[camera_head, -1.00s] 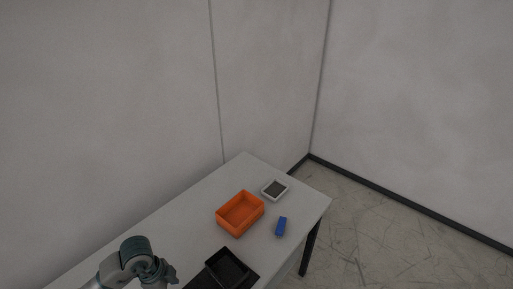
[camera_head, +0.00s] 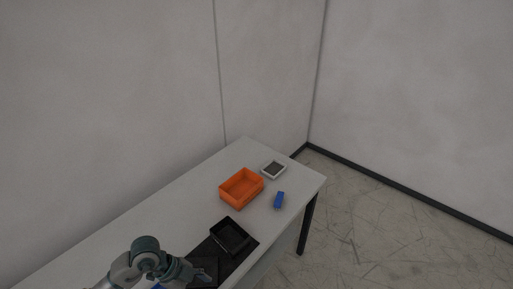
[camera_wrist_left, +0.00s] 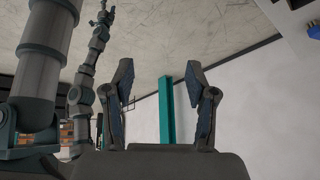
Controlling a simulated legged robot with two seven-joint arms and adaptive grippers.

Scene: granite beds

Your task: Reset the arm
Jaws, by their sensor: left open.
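My left arm comes in from the lower left of the head view, over the table (camera_head: 185,204). Its gripper (camera_head: 203,275) is near the black mat at the bottom of that view. In the left wrist view my left gripper (camera_wrist_left: 160,80) has its two fingers spread apart, with nothing between them. Behind the fingers are the floor, a pale wall and a green post (camera_wrist_left: 166,110). My right gripper cannot be made out.
On the table are an orange bin (camera_head: 241,203), a black tray (camera_head: 230,250) on a black mat (camera_head: 205,255), a blue block (camera_head: 279,200) and a small grey-white tray (camera_head: 264,173). The table's back left stretch is bare. Walls stand behind.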

